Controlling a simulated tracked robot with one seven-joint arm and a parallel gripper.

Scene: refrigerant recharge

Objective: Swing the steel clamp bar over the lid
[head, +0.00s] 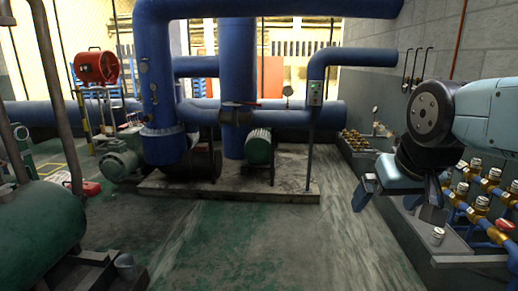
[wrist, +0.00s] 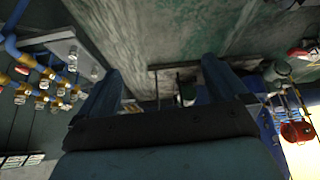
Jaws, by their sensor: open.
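My gripper (head: 396,206) hangs at the right of the head view, with its two blue fingers spread apart and nothing between them. The fingers (wrist: 160,82) also show in the wrist view, wide open over bare floor. I cannot make out a steel clamp bar or its lid in either view. A small white-topped can (head: 437,236) stands on a grey ledge (head: 462,260) below and right of my gripper. My arm and gripper hide part of the right wall and the pipework there.
Blue pipes with brass valves (head: 478,203) run along the right wall. Large blue pipes (head: 237,90) and a green motor (head: 259,146) stand on a concrete plinth (head: 230,190). A green tank (head: 40,225) is at left. The middle floor (head: 270,240) is clear.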

